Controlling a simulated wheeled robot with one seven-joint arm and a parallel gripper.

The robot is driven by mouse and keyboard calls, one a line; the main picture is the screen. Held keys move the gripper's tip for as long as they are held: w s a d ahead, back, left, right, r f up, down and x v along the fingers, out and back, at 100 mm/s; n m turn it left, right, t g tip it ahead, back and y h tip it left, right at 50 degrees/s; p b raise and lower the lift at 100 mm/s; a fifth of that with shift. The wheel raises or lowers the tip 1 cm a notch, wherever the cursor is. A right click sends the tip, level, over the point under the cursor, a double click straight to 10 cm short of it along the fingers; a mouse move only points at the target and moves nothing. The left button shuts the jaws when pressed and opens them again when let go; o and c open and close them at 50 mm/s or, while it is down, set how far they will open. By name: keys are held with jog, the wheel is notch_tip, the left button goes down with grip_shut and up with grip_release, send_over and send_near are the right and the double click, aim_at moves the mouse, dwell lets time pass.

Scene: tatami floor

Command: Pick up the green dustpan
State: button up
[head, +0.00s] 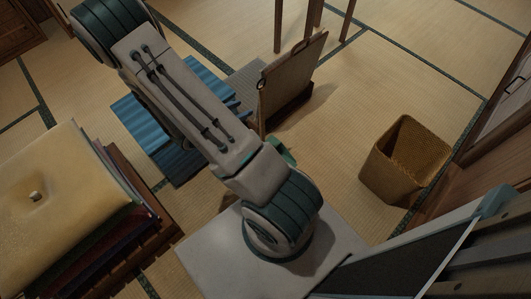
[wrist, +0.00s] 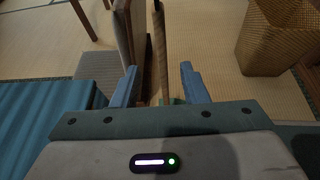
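A small green piece (head: 280,152), which looks like part of the green dustpan, shows on the tatami beside my arm in the head view. My arm covers the rest, so its shape and handle cannot be made out. In the wrist view a sliver of green (wrist: 178,101) shows low between the fingers, just past the palm edge. My gripper (wrist: 159,84) is open, with its two blue fingers wide apart and nothing visibly held between them. In the head view my gripper is hidden by my arm.
An upright wooden board stand (head: 292,82) stands just beyond the green piece; it also shows ahead of the fingers (wrist: 160,50). A woven basket (head: 405,160) is at right. Blue folded mats (head: 180,120) and stacked cushions (head: 60,205) lie left. Tatami between stand and basket is clear.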

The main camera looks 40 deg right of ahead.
aim_at(259, 103)
jog(key=b+x, duration=0.1)
jog(key=x, duration=0.6)
jog(key=shift+d+f+b, duration=0.15)
jog(key=shift+d+b, duration=0.15)
jog(key=shift+b, duration=0.1)
jog(key=b+x, duration=0.1)
jog(key=x, duration=0.1)
jog(key=b+x, duration=0.1)
jog(key=x, duration=0.1)
jog(key=shift+s+f, duration=0.1)
jog(key=shift+f, duration=0.25)
jog(key=shift+d, duration=0.45)
grip_shut()
